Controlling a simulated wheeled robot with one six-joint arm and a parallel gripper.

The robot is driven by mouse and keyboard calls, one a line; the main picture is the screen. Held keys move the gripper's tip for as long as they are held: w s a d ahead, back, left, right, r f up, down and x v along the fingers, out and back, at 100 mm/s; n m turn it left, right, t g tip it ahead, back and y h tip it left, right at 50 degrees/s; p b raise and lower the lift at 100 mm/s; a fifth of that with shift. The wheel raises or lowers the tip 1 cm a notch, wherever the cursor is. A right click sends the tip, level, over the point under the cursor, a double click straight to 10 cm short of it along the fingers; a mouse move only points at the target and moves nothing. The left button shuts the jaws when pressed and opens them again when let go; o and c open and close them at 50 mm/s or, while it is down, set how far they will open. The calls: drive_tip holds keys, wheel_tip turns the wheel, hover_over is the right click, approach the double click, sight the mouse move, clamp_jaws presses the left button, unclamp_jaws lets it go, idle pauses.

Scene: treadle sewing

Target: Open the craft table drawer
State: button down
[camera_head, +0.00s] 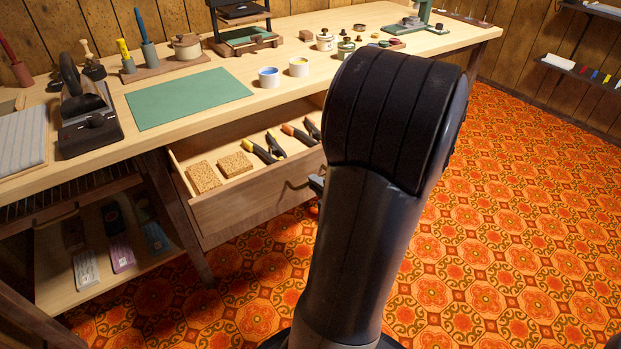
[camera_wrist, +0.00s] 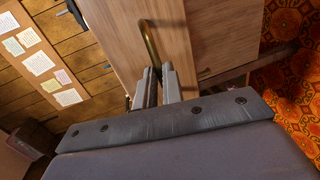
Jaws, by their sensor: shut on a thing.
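The craft table (camera_head: 440,45) has a light wooden top. Its drawer (camera_head: 245,208) stands pulled out below the front edge, with the inside showing. Two cork blocks (camera_head: 220,172) and several dark-handled tools (camera_head: 268,148) lie in it. The drawer's bar handle (camera_head: 297,185) is on its front. In the wrist view the brass handle (camera_wrist: 149,42) runs down between the two fingers of my gripper (camera_wrist: 158,82). My gripper is shut on the handle. In the head view my gripper (camera_head: 317,184) is mostly hidden behind my arm, which also covers the drawer's right end.
A green mat (camera_head: 188,97), a dark press (camera_head: 85,118) and small paint pots (camera_head: 269,77) stand on the table. A lower shelf (camera_head: 60,292) holds several packets at the left. The patterned floor (camera_head: 530,200) is clear to the right.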

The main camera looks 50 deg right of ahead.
drive_tip(key=shift+s, duration=0.25)
drive_tip(key=c, duration=1.5)
unclamp_jaws()
drive_tip(key=shift+p+v, duration=1.25)
drive_tip(key=shift+v, duration=4.15)
drive_tip(key=shift+w, duration=0.15)
drive_tip(key=shift+b+x, duration=1.25)
drive_tip(key=shift+x, duration=4.05)
